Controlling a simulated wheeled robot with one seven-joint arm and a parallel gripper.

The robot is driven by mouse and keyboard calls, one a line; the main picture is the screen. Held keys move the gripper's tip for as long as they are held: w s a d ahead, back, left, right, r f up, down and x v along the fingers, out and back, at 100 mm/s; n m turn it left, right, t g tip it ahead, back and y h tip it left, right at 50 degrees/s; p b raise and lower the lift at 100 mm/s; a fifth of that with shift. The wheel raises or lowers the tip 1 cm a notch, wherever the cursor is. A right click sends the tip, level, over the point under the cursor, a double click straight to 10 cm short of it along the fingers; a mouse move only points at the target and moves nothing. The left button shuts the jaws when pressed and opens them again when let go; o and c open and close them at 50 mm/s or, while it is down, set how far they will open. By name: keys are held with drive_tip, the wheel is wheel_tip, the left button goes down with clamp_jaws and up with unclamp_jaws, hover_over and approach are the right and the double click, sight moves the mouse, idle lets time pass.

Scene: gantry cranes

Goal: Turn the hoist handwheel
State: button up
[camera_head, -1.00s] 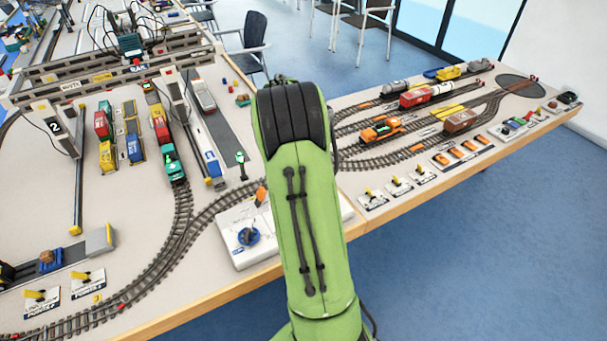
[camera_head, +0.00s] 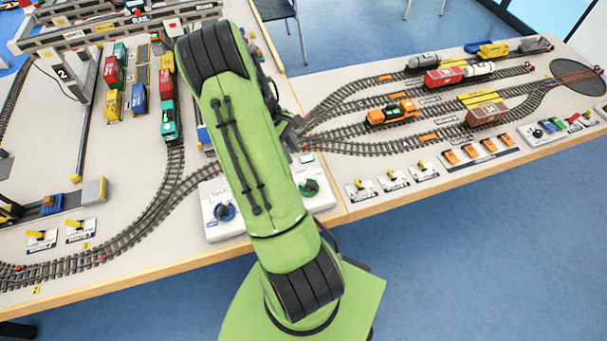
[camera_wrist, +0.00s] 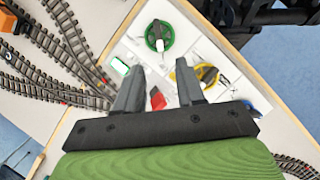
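A white control panel (camera_head: 225,230) at the table's front edge carries small handwheels. A blue handwheel (camera_head: 224,212) and a green handwheel (camera_head: 310,188) show on either side of my arm in the head view. The wrist view shows the green handwheel (camera_wrist: 158,36) beyond my fingertips, a yellow handwheel (camera_wrist: 192,76) beside and partly behind the right finger, and part of the blue one (camera_wrist: 248,105). I cannot read which is labelled hoist. My gripper (camera_wrist: 161,67) is open and empty above the panel. A red part (camera_wrist: 157,98) shows between the fingers.
A small green-framed piece (camera_wrist: 120,65) sits on the panel beside the left finger. Tracks with an orange locomotive (camera_head: 392,113) lie right of my arm. Yellow levers (camera_head: 392,178) line the front edge. A gantry crane (camera_head: 110,30) stands at the back left.

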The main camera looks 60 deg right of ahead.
sight(308, 182)
drive_tip(key=x, duration=1.3)
drive_tip(key=shift+d+f+b, duration=0.15)
drive_tip(key=shift+d+b, duration=0.05)
drive_tip(key=shift+b, duration=0.2)
clamp_jaws()
